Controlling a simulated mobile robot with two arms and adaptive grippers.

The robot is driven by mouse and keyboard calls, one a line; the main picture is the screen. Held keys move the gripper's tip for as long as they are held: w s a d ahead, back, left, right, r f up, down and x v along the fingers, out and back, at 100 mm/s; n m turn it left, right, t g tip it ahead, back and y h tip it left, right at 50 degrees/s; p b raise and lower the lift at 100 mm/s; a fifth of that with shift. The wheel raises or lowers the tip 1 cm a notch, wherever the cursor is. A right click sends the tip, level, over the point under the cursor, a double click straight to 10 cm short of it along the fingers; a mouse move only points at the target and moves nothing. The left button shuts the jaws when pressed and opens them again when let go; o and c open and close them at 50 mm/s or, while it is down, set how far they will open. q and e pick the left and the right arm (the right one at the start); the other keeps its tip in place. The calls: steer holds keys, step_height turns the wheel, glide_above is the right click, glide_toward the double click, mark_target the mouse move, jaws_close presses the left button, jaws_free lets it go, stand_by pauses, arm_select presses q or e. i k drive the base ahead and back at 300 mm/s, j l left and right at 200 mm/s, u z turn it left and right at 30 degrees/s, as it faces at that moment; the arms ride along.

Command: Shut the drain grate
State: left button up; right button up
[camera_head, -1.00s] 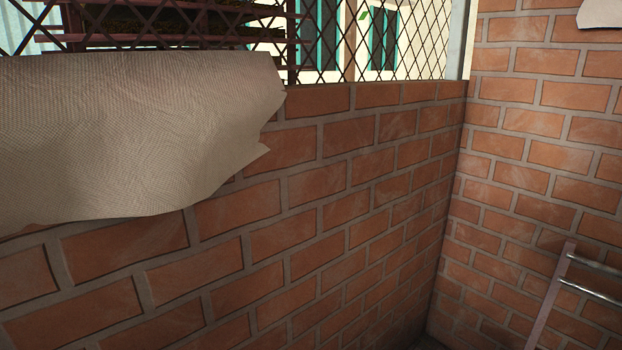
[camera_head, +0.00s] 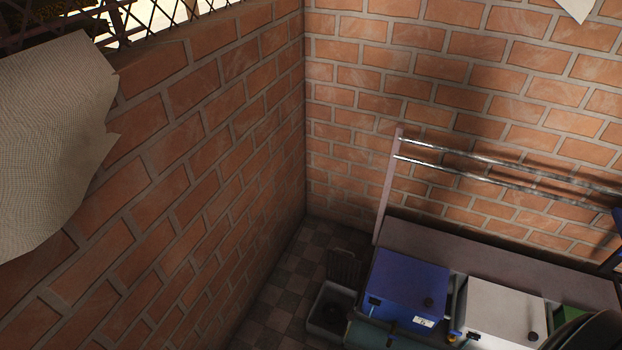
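The drain grate (camera_head: 343,268) looks like a small dark slatted panel in the floor corner, left of the blue machine. It appears raised, standing up at the far side of a light-rimmed drain opening. The drain (camera_head: 318,322) shows a dark inside and looks uncovered. Its near right part is partly hidden by a greenish cylinder. Neither of my grippers is in view.
A blue box-shaped machine (camera_head: 408,285) and a white one (camera_head: 503,311) stand right of the drain, before a grey bench (camera_head: 480,255) with metal rails (camera_head: 480,172). Brick walls meet behind. Checkered floor (camera_head: 305,262) is bare beside the left wall.

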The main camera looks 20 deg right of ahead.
mark_target(329, 251)
steer(key=z, duration=0.95)
steer(key=i+j, duration=0.15)
